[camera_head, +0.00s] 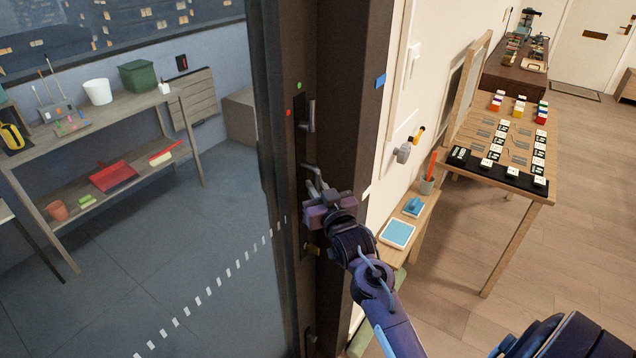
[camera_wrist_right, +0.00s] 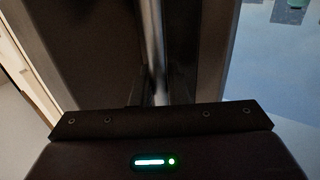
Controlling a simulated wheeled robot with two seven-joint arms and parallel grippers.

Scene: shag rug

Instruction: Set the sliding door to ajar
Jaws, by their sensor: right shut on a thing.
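The sliding door (camera_head: 292,60) is a glass panel with a dark frame, filling the left of the head view. Its dark stile stands close beside the dark brown jamb (camera_head: 350,60); I cannot tell whether there is a gap between them. A metal bar handle (camera_head: 309,115) shows on the stile. My right gripper (camera_head: 317,190) is at the stile, lower than that visible handle part. In the right wrist view a grey vertical bar of the handle (camera_wrist_right: 156,50) runs down between the fingers, which are shut on it. The fingertips are mostly dark and hard to see. My left gripper is out of view.
Behind the glass are shelves (camera_head: 75,150) with a white pot (camera_head: 97,91) and a green bin (camera_head: 137,76). Right of the jamb are a narrow wooden shelf (camera_head: 412,232) and a table (camera_head: 540,190) with small blocks. The wooden floor (camera_head: 575,245) at right is clear.

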